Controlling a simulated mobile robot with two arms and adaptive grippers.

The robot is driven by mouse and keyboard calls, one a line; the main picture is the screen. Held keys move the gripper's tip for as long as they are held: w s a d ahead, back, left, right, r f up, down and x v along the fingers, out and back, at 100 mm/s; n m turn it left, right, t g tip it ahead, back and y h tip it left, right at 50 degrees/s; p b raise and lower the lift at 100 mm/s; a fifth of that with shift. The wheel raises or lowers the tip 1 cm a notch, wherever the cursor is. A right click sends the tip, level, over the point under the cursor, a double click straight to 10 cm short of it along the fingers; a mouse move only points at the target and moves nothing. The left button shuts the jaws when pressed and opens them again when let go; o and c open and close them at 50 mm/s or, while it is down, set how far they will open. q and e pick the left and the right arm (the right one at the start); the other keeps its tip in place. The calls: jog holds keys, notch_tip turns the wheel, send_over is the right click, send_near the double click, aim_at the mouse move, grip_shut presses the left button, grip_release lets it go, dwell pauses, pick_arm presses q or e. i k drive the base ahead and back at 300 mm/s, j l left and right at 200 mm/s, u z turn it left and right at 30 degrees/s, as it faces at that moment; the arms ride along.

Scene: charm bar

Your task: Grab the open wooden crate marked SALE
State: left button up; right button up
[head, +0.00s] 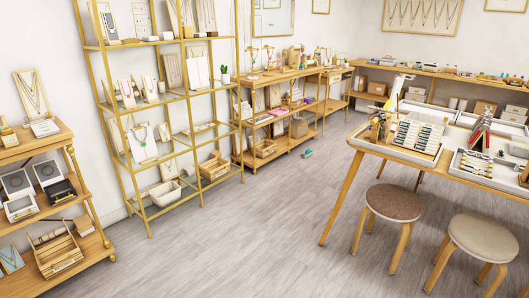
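I see several open wooden containers, and I cannot read a SALE mark on any of them. One wooden crate with a raised handle (57,252) sits on the bottom shelf of the low wooden unit at the left. One open wooden crate (214,168) sits on the lowest shelf of the gold rack. A smaller wooden crate (265,149) sits on the bottom shelf of the wooden unit along the back wall. Neither of my grippers is in view.
A gold rack (150,217) with glass shelves stands against the left wall. A wooden worktable (343,198) with trays and tools stands at the right, with a brown stool (393,203) and a beige stool (484,238). A small teal object (307,154) lies on the floor. The middle floor is clear.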

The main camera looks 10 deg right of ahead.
aim_at(263, 148)
jog(key=i+l+z, duration=0.1)
jog(key=i, duration=1.55)
jog(key=i+u, duration=0.2)
jog(key=i, duration=2.3)
jog(key=i+l+z, duration=0.1)
jog(key=i+z, duration=0.35)
jog(key=i, duration=0.3)
jog(key=i+j+z, duration=0.1)
jog(key=i+z, duration=0.4)
jog(key=i, duration=0.2)
jog(key=i+l+u, duration=0.35)
jog(key=i, duration=0.2)
jog(key=i+l+u, duration=0.4)
jog(key=i+l, duration=0.1)
jog(key=l, duration=0.05)
